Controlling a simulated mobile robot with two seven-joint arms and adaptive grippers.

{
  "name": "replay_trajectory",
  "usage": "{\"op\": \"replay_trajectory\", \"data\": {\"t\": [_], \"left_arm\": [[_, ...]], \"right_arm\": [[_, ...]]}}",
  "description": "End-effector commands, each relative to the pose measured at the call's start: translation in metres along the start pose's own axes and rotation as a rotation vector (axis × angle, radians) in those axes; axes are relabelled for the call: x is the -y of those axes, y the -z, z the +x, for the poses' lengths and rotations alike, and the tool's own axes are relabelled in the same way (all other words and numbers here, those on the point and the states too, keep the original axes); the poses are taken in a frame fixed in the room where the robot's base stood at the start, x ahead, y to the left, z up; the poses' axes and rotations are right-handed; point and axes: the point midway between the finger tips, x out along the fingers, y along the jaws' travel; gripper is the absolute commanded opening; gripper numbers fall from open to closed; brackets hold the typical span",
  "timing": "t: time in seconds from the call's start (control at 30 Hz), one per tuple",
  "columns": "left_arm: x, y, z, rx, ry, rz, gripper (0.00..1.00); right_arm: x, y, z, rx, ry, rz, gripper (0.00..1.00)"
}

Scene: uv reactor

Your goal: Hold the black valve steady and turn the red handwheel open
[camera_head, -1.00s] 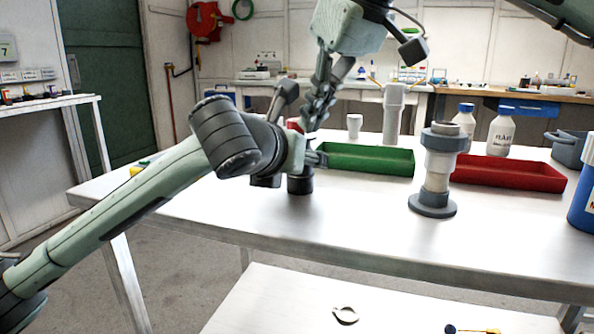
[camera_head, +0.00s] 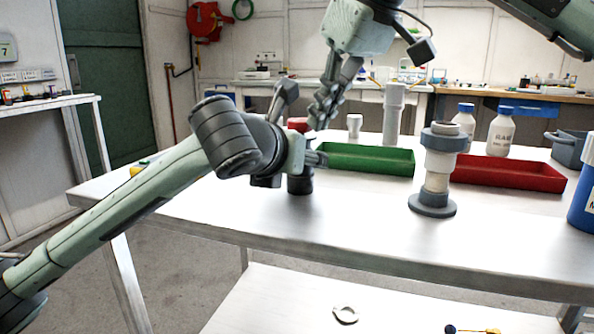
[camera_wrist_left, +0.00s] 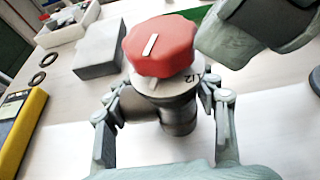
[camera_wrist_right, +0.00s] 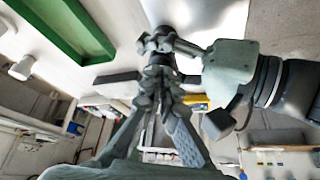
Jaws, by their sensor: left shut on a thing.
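The black valve (camera_wrist_left: 178,112) stands upright on the table with the red handwheel (camera_wrist_left: 160,46) on top. A pale bar marks the wheel's face in the left wrist view. My left gripper (camera_wrist_left: 165,112) is shut on the valve body, a finger on each side. In the head view, the wheel (camera_head: 298,124) is partly hidden by my left arm, and the valve's base (camera_head: 300,183) shows below the gripper. My right gripper (camera_head: 318,118) is above and right of the wheel, apart from it. Its fingertips (camera_wrist_right: 156,80) come together with nothing visible between them.
A green tray (camera_head: 365,168) lies right of the valve, a red tray (camera_head: 515,184) farther right. A grey-and-white pipe piece (camera_head: 436,172) stands before the red tray. White bottles (camera_head: 500,137) stand behind. A grey block (camera_wrist_left: 100,50) lies near the valve. The front tabletop is clear.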

Motion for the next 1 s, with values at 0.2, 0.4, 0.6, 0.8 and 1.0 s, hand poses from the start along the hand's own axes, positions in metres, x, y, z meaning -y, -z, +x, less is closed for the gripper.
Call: {"op": "replay_trajectory", "data": {"t": [0.2,0.4,0.6,0.8,1.0], "left_arm": [[0.0015,-0.0001,-0.0007,0.001,0.004,0.002,0.14],[0.0019,-0.0001,-0.0009,0.001,0.004,0.003,0.14],[0.0024,-0.0001,-0.001,0.002,0.006,0.004,0.14],[0.0029,0.0,-0.0012,0.002,0.007,0.004,0.14],[0.0032,0.0001,-0.0012,0.002,0.008,0.004,0.14]], "right_arm": [[-0.0067,0.0019,0.001,-0.002,-0.001,0.004,0.0],[-0.0092,0.0029,0.0015,-0.002,-0.002,0.003,0.0],[-0.0097,0.0035,0.0017,-0.003,-0.002,0.002,0.0],[-0.0095,0.0037,0.0016,-0.004,-0.001,0.002,0.0],[-0.0106,0.0006,-0.0002,-0.005,0.0,0.003,0.0]]}}
